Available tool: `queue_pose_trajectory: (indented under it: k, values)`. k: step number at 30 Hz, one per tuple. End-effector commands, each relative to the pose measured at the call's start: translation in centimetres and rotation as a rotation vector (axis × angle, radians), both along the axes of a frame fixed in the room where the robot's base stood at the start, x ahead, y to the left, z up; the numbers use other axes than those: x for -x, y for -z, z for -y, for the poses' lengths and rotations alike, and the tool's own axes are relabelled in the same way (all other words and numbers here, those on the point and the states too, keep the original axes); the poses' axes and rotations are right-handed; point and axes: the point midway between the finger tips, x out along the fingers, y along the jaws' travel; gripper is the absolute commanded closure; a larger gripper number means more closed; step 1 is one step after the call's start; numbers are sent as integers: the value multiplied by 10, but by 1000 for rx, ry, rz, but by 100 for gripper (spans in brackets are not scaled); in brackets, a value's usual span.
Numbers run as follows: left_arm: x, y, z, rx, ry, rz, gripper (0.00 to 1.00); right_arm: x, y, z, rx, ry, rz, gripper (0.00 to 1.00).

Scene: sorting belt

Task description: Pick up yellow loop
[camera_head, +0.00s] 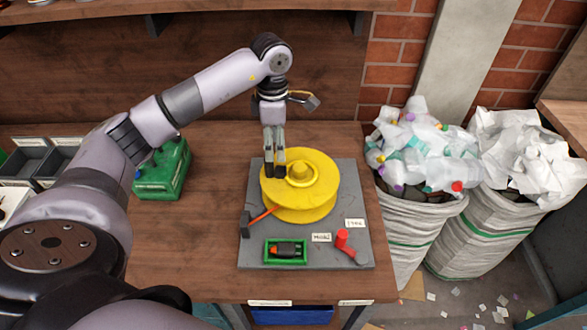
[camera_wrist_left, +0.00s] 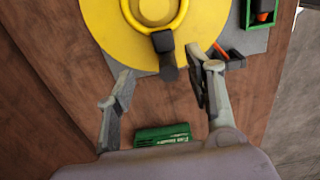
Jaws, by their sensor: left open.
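The yellow loop (camera_head: 302,186) is a thin ring lying on top of a wide yellow round drum, around its small central knob. It also shows at the top of the left wrist view (camera_wrist_left: 182,18), partly cut by the frame edge. My left gripper (camera_head: 275,172) points down over the left part of the drum, just left of the loop. In the left wrist view its two fingers (camera_wrist_left: 160,75) are apart, with the loop beyond their tips. A dark block overlaps the loop's near edge there; I cannot tell what it is. My right gripper is not in view.
The yellow drum (camera_head: 322,205) stands on a grey mat (camera_head: 220,262). A hammer (camera_head: 246,224), a green tray (camera_head: 286,264) and a red-topped item (camera_head: 343,241) lie in front. A green canister (camera_head: 163,175) stands left; filled waste bags (camera_head: 415,220) stand right.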

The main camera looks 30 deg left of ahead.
Motion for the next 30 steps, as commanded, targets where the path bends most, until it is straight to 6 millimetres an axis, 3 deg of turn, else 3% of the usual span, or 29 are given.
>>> queue_pose_trajectory:
  k: [3, 11, 16, 21, 30]
  values:
    - [1, 17, 0, 1, 1, -3, 52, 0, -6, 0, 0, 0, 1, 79]
    - [2, 35, 2, 2, 1, -3, 52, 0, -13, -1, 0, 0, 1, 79]
    - [5, 60, 4, 3, 1, -4, 52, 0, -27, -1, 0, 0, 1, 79]
    - [5, 78, 4, 1, 0, -2, 52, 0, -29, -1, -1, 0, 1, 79]
    - [4, 81, 4, 1, 1, 1, 55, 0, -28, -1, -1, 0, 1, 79]
